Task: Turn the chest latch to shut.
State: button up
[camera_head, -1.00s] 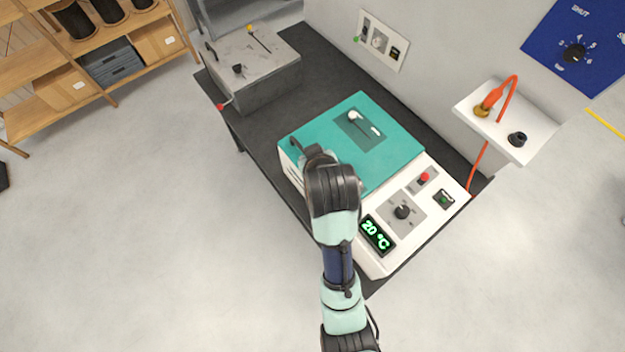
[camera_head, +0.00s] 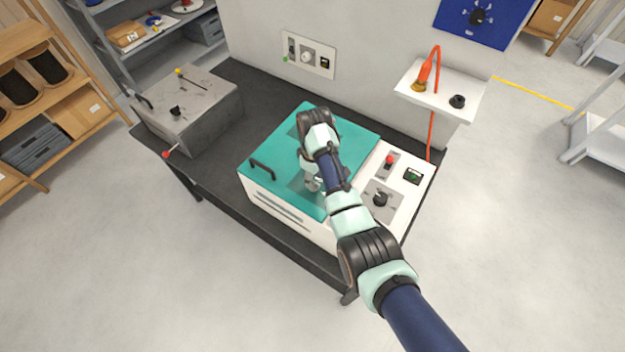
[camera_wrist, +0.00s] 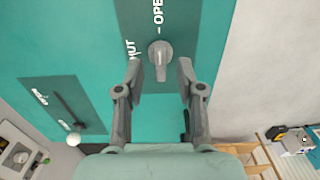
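The chest (camera_head: 275,145) has a teal lid and a white body and stands on the dark table. Its latch (camera_wrist: 160,56) is a grey round knob with a short lever, on a dark teal plate marked OPEN and SHUT, in the wrist view. The lever points down in that picture, toward my gripper. My gripper (camera_wrist: 159,74) is open, with one finger on each side of the lever and gaps showing. In the head view my gripper (camera_head: 312,184) is low over the lid, and my arm hides the latch.
A black handle (camera_head: 262,168) stands on the lid's left side. The chest's control panel with a knob (camera_head: 380,199) and a red button (camera_head: 390,160) lies to the right. A grey box (camera_head: 190,110) with levers stands on the table's left. A white wall shelf (camera_head: 440,92) holds an orange cable.

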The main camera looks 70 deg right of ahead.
jog(key=shift+f, duration=0.85)
grip_shut()
